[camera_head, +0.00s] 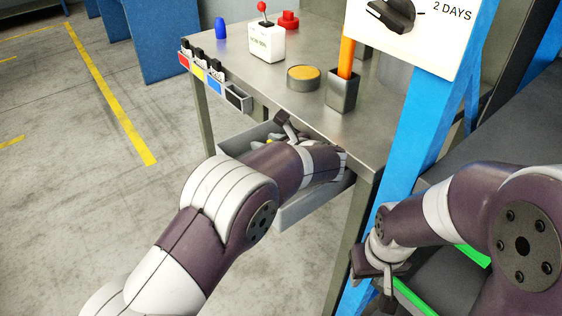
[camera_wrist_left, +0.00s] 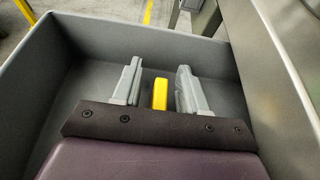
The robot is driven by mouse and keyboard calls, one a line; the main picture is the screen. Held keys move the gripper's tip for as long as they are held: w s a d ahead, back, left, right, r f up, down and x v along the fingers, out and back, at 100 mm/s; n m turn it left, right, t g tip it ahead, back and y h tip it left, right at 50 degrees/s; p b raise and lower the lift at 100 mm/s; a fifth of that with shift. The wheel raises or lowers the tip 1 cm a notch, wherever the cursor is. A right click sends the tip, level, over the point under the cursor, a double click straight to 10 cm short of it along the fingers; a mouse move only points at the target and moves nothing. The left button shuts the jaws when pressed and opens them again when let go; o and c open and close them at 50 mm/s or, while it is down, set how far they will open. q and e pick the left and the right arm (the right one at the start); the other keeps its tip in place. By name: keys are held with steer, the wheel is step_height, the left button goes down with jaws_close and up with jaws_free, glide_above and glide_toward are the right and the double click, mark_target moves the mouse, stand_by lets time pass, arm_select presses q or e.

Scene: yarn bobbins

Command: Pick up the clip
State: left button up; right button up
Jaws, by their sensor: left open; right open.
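A small yellow block-shaped piece, likely the clip (camera_wrist_left: 160,93), lies in the grey drawer (camera_wrist_left: 110,32) in the left wrist view. My left gripper (camera_wrist_left: 158,70) is open, with one grey finger on each side of the yellow piece and visible gaps between. In the head view my left gripper (camera_head: 274,138) reaches into the drawer (camera_head: 300,209) under the metal table, and my own arm hides much of it. My right gripper (camera_head: 376,276) is open and empty at the lower right, beside the blue post.
The metal table (camera_head: 315,42) carries a grey holder (camera_head: 342,94) with an orange piece, a round tan-topped tin (camera_head: 303,78) and a white box with a red-knobbed lever (camera_head: 266,42). Colored bins (camera_head: 215,84) hang on its left edge. A blue post (camera_head: 432,120) stands at right.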

arm_select(q)
jaws_close()
steer(key=shift+r, duration=0.1)
step_height(320, 180, up, 18)
steer(key=p, duration=0.3)
